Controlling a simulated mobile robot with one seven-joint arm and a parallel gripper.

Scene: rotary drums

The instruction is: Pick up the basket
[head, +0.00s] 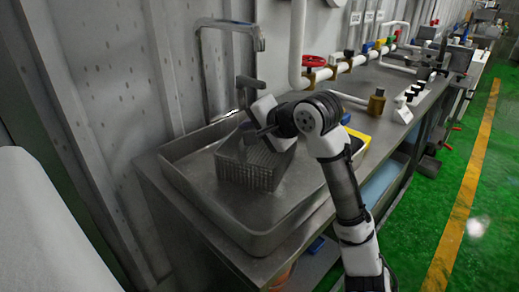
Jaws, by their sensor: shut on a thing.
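The basket (250,172) is a grey metal mesh box in the head view. It is inside the shallow steel sink (215,212) on the counter, toward the back. I cannot tell whether it rests on the sink floor or is slightly raised. My gripper (250,132) is over the basket's upper back edge and shut on it. My wrist and hand cover part of the basket's top and right side, and the fingertips are hard to make out.
A tall faucet (232,28) stands behind the sink. A white pipe with a red valve wheel (314,61) runs to the right. A yellow-edged container (357,142) sits beside my arm. The front of the sink is empty. Green floor (462,190) lies open at right.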

